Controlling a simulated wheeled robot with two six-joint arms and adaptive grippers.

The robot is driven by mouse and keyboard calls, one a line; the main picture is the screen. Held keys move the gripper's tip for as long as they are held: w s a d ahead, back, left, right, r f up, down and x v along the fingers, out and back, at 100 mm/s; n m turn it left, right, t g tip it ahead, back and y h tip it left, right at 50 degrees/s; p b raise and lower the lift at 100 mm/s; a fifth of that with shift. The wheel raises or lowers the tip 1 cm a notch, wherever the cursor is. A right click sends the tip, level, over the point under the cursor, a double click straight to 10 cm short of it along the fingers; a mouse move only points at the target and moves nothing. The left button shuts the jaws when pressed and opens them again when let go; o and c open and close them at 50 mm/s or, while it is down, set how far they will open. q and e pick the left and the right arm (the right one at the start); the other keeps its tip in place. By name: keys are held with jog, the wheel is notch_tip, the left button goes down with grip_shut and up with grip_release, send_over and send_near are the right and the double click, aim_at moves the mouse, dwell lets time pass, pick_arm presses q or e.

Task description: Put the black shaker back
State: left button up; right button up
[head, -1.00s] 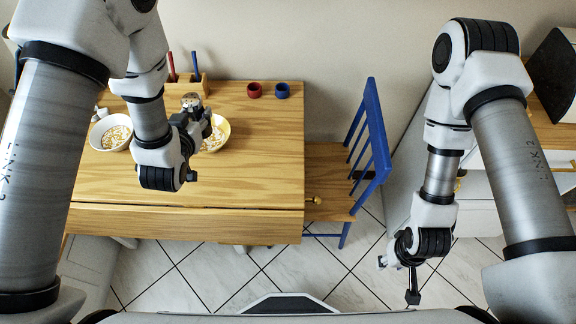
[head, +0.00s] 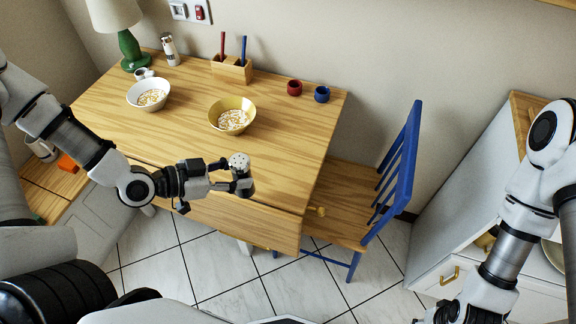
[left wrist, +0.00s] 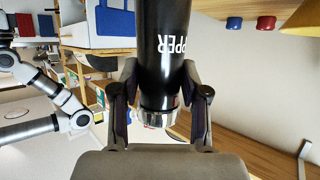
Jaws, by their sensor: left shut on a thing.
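The black shaker (left wrist: 160,45) has white lettering, partly readable as "PEPPER", and a shiny metal end. My left gripper (head: 240,184) is shut on it, with a finger on either side in the left wrist view (left wrist: 158,105). In the head view the shaker's perforated silver top (head: 239,161) faces up, and its dark body is mostly hidden by the fingers. It is held at the table's (head: 180,116) front edge, nearer me than the yellow bowl. My right gripper (head: 452,315) is at the bottom right, cut off by the frame.
A white bowl (head: 148,95) and a yellow bowl (head: 232,115) hold cereal. A pale shaker (head: 170,49), a green lamp (head: 131,50), a wooden holder (head: 231,69), and red (head: 294,88) and blue (head: 321,94) cups stand behind. A blue-backed chair (head: 400,160) is right.

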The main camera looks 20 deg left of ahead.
pick_arm(q)
jog(key=x, duration=0.4)
jog(key=w+a+x, duration=0.1)
jog(key=x, duration=0.4)
jog(key=w+r+x, duration=0.1)
jog(key=x, duration=0.4)
jog(key=shift+w+a, duration=0.2)
jog(key=shift+a, duration=0.1)
jog(key=shift+w+a+f, duration=0.1)
jog(key=shift+f, duration=0.2)
pick_arm(e)
jog(key=shift+w+f, duration=0.1)
jog(key=shift+f, duration=0.3)
pick_arm(q)
jog(key=shift+f, duration=0.1)
pick_arm(e)
jog(key=shift+f, duration=0.1)
pick_arm(q)
jog(key=o, duration=1.2)
jog(key=shift+o, duration=0.2)
